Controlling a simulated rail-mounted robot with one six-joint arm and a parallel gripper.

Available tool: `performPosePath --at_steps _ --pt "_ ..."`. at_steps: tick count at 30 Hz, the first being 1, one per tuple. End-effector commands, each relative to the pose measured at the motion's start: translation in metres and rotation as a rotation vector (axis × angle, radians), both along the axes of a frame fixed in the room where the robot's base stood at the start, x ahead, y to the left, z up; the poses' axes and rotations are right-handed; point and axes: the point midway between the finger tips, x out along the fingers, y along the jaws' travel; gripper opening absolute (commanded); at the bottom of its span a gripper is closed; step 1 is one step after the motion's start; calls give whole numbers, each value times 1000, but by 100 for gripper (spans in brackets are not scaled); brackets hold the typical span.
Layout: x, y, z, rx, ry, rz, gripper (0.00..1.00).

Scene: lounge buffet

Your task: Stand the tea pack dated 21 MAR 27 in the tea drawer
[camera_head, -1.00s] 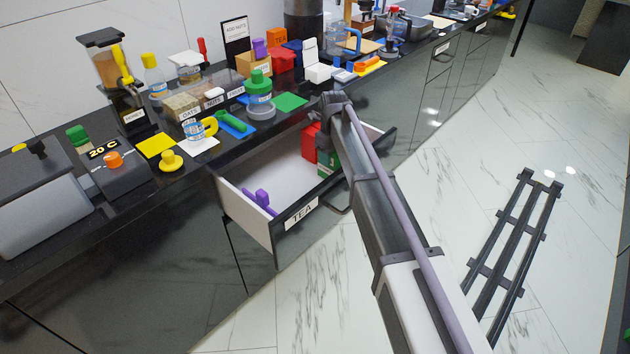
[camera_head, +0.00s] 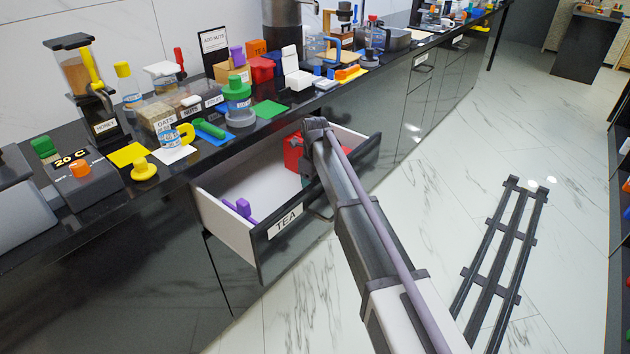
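The tea drawer (camera_head: 262,244) is pulled open below the counter, with a white TEA label (camera_head: 286,222) on its dark front. Inside it, a red pack (camera_head: 293,153) stands toward the far right, partly hidden by my arm. A purple item (camera_head: 240,208) lies near the front left of the drawer. No date can be read on any pack. My gripper is at the far end of my arm, over or in the drawer's right part; its fingers are hidden behind the arm, so I cannot see what it holds.
The drawer's left and middle floor is mostly bare.

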Motion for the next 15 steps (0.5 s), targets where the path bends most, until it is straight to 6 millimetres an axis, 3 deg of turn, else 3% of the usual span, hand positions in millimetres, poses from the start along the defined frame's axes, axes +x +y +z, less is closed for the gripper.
performPosePath --at_steps 4,11,15 --pt "0 0 0 0 0 0 74" --pt "0 0 2 0 0 0 74" --pt "0 0 17 0 0 0 74"
